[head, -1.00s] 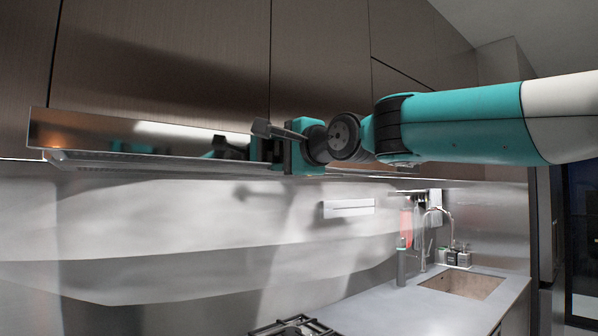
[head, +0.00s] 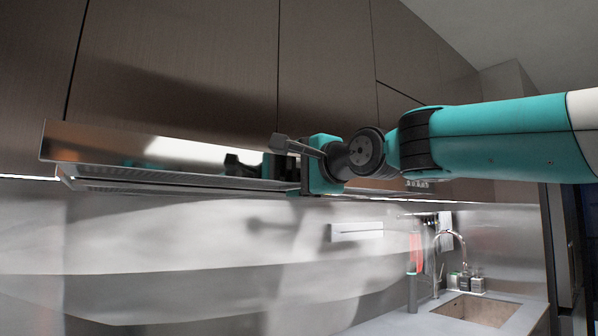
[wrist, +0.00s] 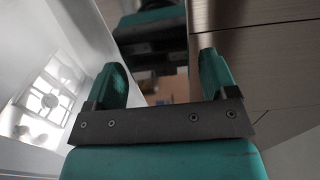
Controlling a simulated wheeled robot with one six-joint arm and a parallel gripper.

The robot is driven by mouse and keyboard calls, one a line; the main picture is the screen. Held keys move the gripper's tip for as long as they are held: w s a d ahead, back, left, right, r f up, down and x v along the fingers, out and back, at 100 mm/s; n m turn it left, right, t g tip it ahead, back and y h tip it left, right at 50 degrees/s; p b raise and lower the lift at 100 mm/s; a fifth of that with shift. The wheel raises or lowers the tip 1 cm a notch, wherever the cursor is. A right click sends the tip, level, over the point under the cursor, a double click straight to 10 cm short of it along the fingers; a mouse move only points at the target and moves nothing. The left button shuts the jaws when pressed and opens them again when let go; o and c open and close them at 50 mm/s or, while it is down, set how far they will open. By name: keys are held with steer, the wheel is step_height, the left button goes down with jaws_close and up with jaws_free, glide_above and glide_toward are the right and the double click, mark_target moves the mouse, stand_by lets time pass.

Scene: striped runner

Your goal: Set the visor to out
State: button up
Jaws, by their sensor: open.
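The visor (head: 110,146) is the long, shiny metal front strip of the range hood under the upper cabinets. It stands out from the cabinet fronts, with its perforated underside showing below. My gripper (head: 296,172) is at the visor's right part, close to its front face, which mirrors the gripper. In the wrist view the two teal fingers of my gripper (wrist: 160,68) are apart, with nothing seen held between them. A mirrored image of the gripper shows ahead of them. I cannot tell whether the fingers touch the visor.
Brown upper cabinets (head: 190,70) rise above the visor. Below are a pale, shiny backsplash (head: 200,265) with a white wall strip (head: 356,230), a counter (head: 400,325) and a sink (head: 478,308) at right. The space under the visor is clear.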

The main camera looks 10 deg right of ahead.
steer(key=b+v, duration=0.6)
steer(key=v, duration=1.1)
steer(key=shift+s, duration=0.2)
step_height(320, 180, down, 24)
steer(key=s+a+n+g+h, duration=0.2)
steer(key=s+n+g+h, duration=0.1)
steer(key=n+g, duration=0.45)
steer(key=s+d+f+n+g+h, duration=0.1)
steer(key=s+f+n+g+h, duration=0.1)
steer(key=s+f+n+g, duration=0.5)
steer(key=s+f+n, duration=0.4)
steer(key=s+f, duration=0.5)
steer(key=f, duration=0.3)
steer(key=shift+d+f+g, duration=0.35)
steer(key=shift+d, duration=0.05)
